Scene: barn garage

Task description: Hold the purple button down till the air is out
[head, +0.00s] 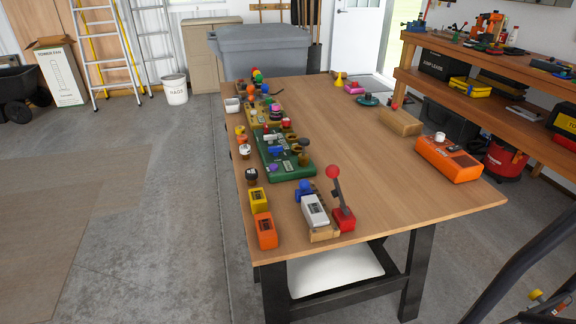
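A wooden workbench (380,180) carries a row of small coloured devices along its left side. A green panel (291,173) sits in that row with blue, brown and other parts on top. A small purple part (272,168) shows on its near left portion; I cannot tell its exact shape or whether it is pressed. Farther back, a yellow panel (256,118) bears a purple-pink knob (275,107), so I cannot tell which is the purple button. No air vessel or gauge is clear at this size. Neither gripper is in view.
A red-knobbed lever (336,190), a white box (315,209) and yellow and orange boxes (266,231) stand at the near left. An orange box (448,158) stands at the right. The bench's middle is clear. A dark curved tube (520,262) crosses the lower right.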

